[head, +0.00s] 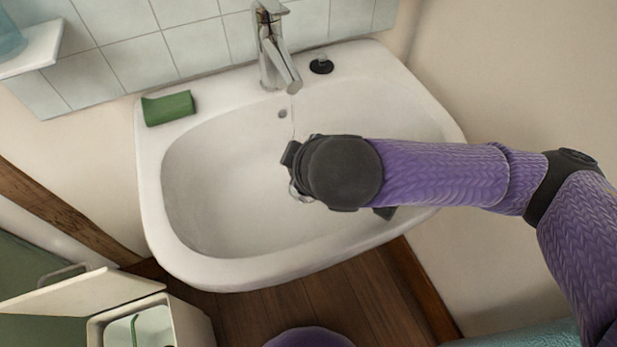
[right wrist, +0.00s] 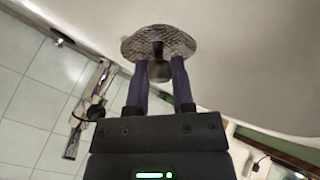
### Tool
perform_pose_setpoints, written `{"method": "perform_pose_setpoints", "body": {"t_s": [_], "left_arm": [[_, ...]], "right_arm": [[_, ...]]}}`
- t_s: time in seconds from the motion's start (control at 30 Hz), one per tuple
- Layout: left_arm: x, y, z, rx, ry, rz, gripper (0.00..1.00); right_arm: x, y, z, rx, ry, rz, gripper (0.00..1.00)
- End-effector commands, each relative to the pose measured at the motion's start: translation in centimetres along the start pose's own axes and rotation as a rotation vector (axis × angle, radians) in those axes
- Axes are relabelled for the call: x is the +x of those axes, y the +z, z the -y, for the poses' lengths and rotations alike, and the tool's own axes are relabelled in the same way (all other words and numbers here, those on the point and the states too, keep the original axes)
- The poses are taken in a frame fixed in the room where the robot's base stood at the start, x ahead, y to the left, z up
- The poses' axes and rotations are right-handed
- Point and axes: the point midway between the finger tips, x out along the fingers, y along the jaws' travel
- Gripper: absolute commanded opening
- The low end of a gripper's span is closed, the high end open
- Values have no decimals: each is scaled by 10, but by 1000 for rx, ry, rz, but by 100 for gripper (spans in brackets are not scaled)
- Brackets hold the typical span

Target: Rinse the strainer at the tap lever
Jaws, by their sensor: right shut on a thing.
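The strainer (right wrist: 160,42), a round metal mesh disc with a dark central stem, is held at the fingertips of my right gripper (right wrist: 159,75). The fingers are shut on its stem. In the head view my right wrist hangs over the basin and hides nearly all of the strainer. The chrome tap (head: 275,50) with its lever (head: 268,7) stands at the back of the white sink (head: 190,245). A thin, faint line runs down from the spout, perhaps water; its lower end is behind my wrist. The tap also shows in the right wrist view (right wrist: 88,110). My left gripper is out of view.
A green sponge (head: 168,108) lies on the sink's back left rim. A small black plug (head: 321,66) sits right of the tap. An open white bin (head: 190,315) stands at lower left. A shelf (head: 32,48) is at upper left. The basin's left side is clear.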

Motion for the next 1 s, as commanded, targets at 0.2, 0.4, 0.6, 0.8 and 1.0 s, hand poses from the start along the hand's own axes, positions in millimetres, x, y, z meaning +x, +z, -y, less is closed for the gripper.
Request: {"method": "perform_pose_setpoints", "body": {"t_s": [0.2, 0.4, 0.6, 0.8, 1.0], "left_arm": [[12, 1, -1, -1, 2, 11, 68], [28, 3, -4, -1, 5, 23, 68], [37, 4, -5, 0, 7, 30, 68], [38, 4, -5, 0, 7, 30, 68], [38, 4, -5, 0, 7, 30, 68]], "right_arm": [[25, -4, -18, 2, 1, 1, 0], [47, -8, -35, 1, 1, 0, 0], [58, -12, -46, 0, 0, -1, 0], [59, -14, -50, 1, 1, -2, 0], [59, -14, -50, 0, 1, -2, 0]]}}
